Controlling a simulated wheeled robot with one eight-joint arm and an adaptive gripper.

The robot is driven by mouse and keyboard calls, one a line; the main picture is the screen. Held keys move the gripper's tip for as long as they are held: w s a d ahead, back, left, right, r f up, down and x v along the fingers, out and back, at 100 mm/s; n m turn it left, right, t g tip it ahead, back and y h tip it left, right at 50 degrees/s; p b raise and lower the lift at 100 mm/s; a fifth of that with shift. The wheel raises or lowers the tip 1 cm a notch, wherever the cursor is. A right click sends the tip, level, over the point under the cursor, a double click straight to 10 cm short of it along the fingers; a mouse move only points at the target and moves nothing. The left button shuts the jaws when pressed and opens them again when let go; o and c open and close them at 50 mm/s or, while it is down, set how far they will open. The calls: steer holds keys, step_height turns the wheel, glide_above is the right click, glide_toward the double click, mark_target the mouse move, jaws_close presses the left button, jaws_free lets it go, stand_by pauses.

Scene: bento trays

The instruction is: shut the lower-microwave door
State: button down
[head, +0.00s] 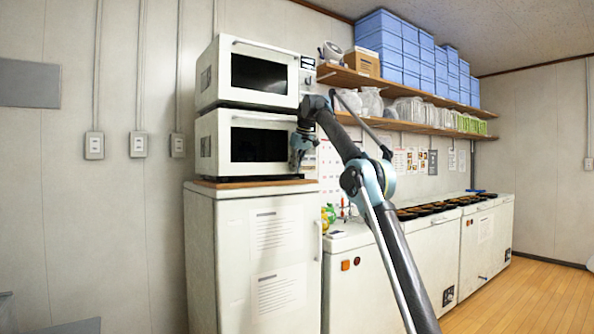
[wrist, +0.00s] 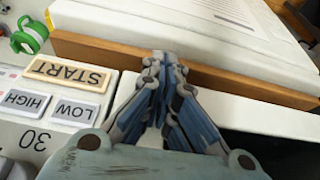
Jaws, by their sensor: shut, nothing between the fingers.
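The lower microwave (head: 208,147) is white with a dark window and stands directly under a similar upper microwave. Its door (head: 262,168) looks flush with the body in the head view, with no clear gap showing. My gripper (head: 296,162) is at the right end of the door, in front of the control panel, and hides part of both. In the wrist view my gripper (wrist: 165,62) has its fingers together and holds nothing. The panel's START button (wrist: 68,75) shows upside down to its left, and the door (wrist: 258,113) lies to its right.
The upper microwave (head: 212,75) sits on top. A wooden board (head: 250,183) on a white fridge (head: 205,250) bears both. Shelves with blue boxes (head: 385,45) and a counter with dark trays (head: 440,208) are to the right. The wall side at left is clear.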

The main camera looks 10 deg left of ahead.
steer(key=shift+w+a, duration=0.1)
steer(key=shift+a, duration=0.2)
steer(key=s+d+r, duration=0.1)
steer(key=s+d, duration=0.7)
steer(key=d, duration=0.1)
steer(key=shift+s+d, duration=0.3)
steer(key=shift+d, duration=0.05)
stand_by(0.4)
steer(key=shift+s, duration=0.1)
